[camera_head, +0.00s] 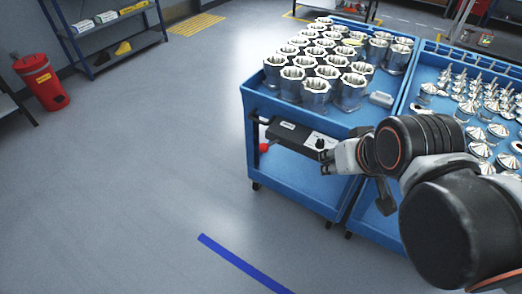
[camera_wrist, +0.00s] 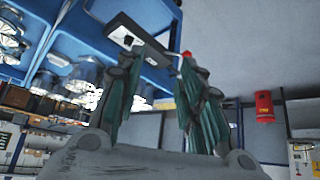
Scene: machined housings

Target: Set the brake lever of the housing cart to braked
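The housing cart (camera_head: 290,170) is a blue two-tier cart with several shiny metal housings on top. A black box with a white label (camera_head: 290,125) is mounted on its near side; the box also shows at the top of the wrist view (camera_wrist: 122,33). A red knob (camera_head: 263,148), apparently the brake lever's end, sits low at the box's left end. In the wrist view the red knob (camera_wrist: 187,54) is small and partly hidden by a finger. My gripper (camera_head: 328,160) is at the box's right end, with its fingers (camera_wrist: 155,62) apart and nothing visibly held. Whether it touches the box is unclear.
A second blue cart (camera_head: 405,105) with conical metal parts stands close on the right. A red bin (camera_head: 42,82) and a blue shelf (camera_head: 112,35) stand at the back left. The grey floor left of the cart is clear, with a blue stripe (camera_head: 240,262).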

